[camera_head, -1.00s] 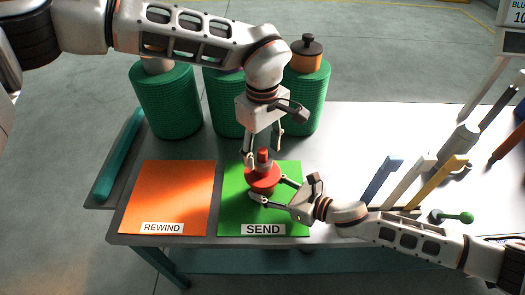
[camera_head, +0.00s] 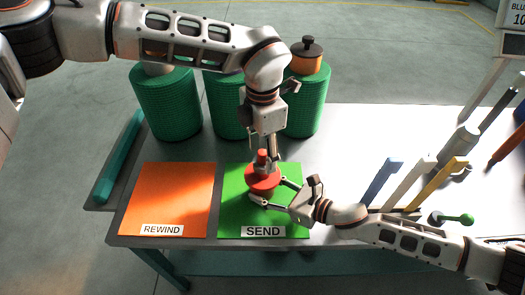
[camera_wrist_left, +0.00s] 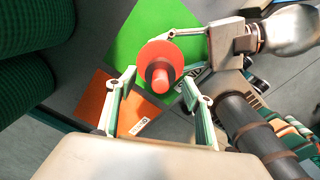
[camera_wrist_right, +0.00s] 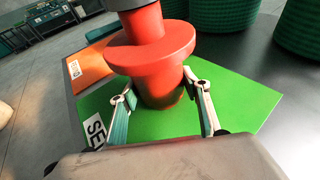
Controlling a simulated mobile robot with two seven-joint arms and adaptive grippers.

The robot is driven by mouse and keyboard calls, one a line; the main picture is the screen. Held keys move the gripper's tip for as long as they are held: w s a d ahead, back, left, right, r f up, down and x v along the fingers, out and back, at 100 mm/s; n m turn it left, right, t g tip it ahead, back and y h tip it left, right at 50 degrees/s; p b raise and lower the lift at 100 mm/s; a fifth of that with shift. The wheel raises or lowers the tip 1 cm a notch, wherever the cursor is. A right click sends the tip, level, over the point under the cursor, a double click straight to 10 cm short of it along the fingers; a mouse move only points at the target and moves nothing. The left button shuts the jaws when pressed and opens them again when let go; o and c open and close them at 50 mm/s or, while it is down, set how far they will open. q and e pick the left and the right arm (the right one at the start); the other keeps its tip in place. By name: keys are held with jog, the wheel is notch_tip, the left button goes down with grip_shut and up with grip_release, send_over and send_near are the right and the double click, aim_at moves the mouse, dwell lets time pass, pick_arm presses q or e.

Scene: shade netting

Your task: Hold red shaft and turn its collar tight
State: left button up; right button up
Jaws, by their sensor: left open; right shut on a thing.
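The red shaft (camera_head: 263,179) stands upright on the green SEND mat (camera_head: 240,215), with a wide red flange and a lower red body. A dark grey collar (camera_wrist_left: 157,70) sits around the shaft above the flange; its edge shows at the top of the right wrist view (camera_wrist_right: 128,4). My right gripper (camera_wrist_right: 160,85) is shut on the shaft's lower body, below the flange. My left gripper (camera_head: 262,154) points down from above, open, with its fingers on either side of the shaft's top and collar. I cannot tell whether they touch the collar.
The orange REWIND mat (camera_head: 168,195) lies bare on the left. Several green netting rolls (camera_head: 165,103) stand behind. A rack with blue (camera_head: 383,178), white and yellow bars stands on the right, close to my right arm. A teal roll (camera_head: 120,155) lies at the left edge.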

aim_at(263, 161)
pick_arm(q)
jog(key=shift+n, duration=1.2)
jog(key=shift+f, duration=0.1)
jog(key=shift+f, duration=1.45)
grip_shut()
jog(key=shift+m, duration=0.3)
